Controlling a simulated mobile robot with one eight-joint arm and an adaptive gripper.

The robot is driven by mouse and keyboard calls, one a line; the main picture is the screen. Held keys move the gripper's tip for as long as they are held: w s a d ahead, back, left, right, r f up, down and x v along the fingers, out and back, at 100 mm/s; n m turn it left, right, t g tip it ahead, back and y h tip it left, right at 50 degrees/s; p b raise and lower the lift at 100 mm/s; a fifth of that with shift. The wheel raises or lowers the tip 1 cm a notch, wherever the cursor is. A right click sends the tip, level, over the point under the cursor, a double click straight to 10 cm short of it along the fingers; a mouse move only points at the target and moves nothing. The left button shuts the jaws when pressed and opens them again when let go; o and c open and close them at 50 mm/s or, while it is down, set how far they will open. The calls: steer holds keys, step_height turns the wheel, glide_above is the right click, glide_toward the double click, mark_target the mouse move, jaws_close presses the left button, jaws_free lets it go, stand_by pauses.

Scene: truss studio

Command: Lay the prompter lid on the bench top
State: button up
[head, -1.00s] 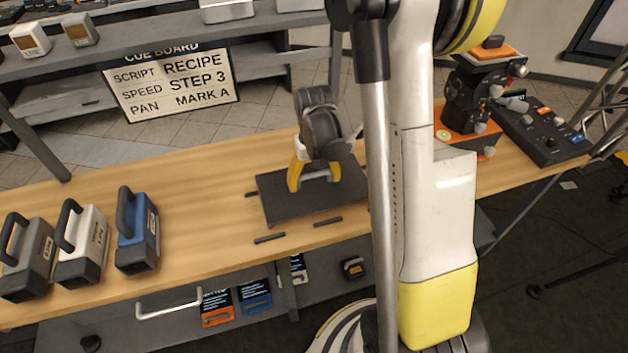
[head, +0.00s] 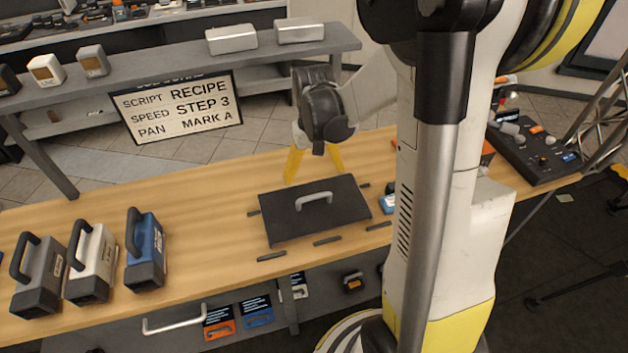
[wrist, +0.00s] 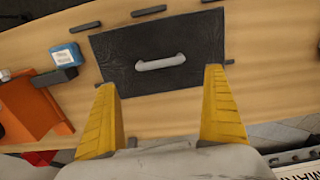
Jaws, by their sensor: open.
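The prompter lid (head: 285,220) is a flat dark rectangular panel with a light grey bar handle (head: 315,199). It lies flat on the wooden bench top (head: 190,200), among short dark strips. In the wrist view the lid (wrist: 120,65) and its whole handle (wrist: 160,62) show ahead of the fingers. My gripper (head: 314,165) has yellow fingers and hangs behind the lid's far edge in the head view. In the wrist view my gripper (wrist: 165,105) is open, its fingers wide apart with nothing between them, clear of the handle.
Grey, white and blue handled battery-like packs (head: 145,250) stand at the bench's left. A small blue-and-white block (wrist: 66,54) and an orange object (wrist: 35,105) lie near the lid. A control panel (head: 535,150) is at right. The bench between packs and lid is clear.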

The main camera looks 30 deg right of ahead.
steer(key=shift+r, duration=0.45)
steer(key=s+a+r+n+t, duration=0.3)
steer(key=s+a+r+t, duration=0.4)
steer(key=s+a+r, duration=0.3)
steer(key=a+r, duration=0.3)
steer(key=shift+s+a, duration=0.2)
steer(key=shift+s, duration=0.2)
